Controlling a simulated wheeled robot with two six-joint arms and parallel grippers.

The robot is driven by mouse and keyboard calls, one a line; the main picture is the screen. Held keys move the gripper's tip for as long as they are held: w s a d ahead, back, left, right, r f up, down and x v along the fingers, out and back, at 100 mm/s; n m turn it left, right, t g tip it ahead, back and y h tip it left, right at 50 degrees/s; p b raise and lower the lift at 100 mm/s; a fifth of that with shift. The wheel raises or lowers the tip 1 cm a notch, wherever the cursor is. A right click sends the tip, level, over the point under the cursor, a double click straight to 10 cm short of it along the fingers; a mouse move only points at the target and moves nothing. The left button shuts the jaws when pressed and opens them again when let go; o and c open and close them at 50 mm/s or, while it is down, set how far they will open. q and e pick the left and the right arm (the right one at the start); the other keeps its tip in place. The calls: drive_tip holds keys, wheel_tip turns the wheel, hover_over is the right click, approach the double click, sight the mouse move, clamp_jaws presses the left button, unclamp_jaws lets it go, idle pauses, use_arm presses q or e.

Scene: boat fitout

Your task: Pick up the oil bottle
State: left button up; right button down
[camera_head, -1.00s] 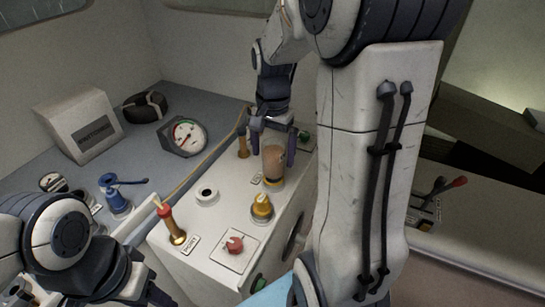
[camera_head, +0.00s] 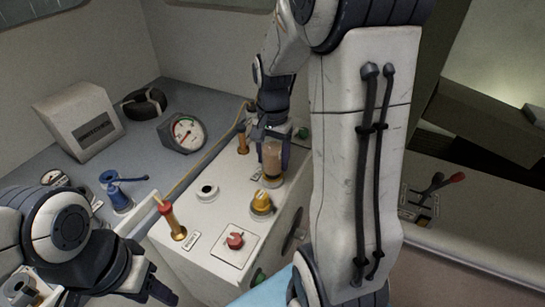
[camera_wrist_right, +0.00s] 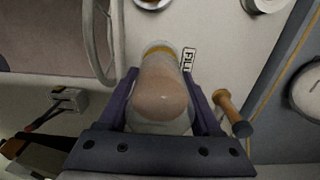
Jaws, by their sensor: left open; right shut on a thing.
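The oil bottle (camera_head: 271,160) is a clear cylinder with brownish contents, upright over the white console top. It also shows in the right wrist view (camera_wrist_right: 160,88), between the two purple fingers. My right gripper (camera_head: 273,150) reaches down from above and is shut on the bottle, one finger on each side. Whether the bottle's base still touches the console cannot be told. My left gripper (camera_head: 150,285) is open and empty at the lower left, in front of the console and well away from the bottle.
The console (camera_head: 200,255) carries a yellow knob (camera_head: 262,203), a red knob (camera_head: 235,240), a red-topped brass handle (camera_head: 172,218) and a white ring fitting (camera_head: 207,192). A wooden-handled item (camera_wrist_right: 232,113) stands close beside the bottle. A blue pump (camera_head: 117,192) and a gauge (camera_head: 182,133) are left.

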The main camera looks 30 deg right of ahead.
sight(277, 143)
drive_tip(key=shift+w+r, duration=0.1)
drive_tip(key=shift+r, duration=0.35)
drive_tip(key=r, duration=0.1)
drive_tip(key=r+b, duration=0.1)
drive_tip(key=r, duration=0.1)
drive_tip(key=shift+s+d+r+b, duration=0.3)
drive_tip(key=shift+s+d+b, duration=0.05)
drive_tip(key=shift+d+b, duration=0.05)
drive_tip(key=s+d+r+b, duration=0.2)
drive_tip(key=s+d+r, duration=0.4)
drive_tip(key=s+d, duration=0.1)
drive_tip(key=shift+s+d+r+b, duration=0.2)
drive_tip(key=shift+s+r+b, duration=0.1)
drive_tip(key=shift+s, duration=0.1)
drive_tip(key=shift+a, duration=0.1)
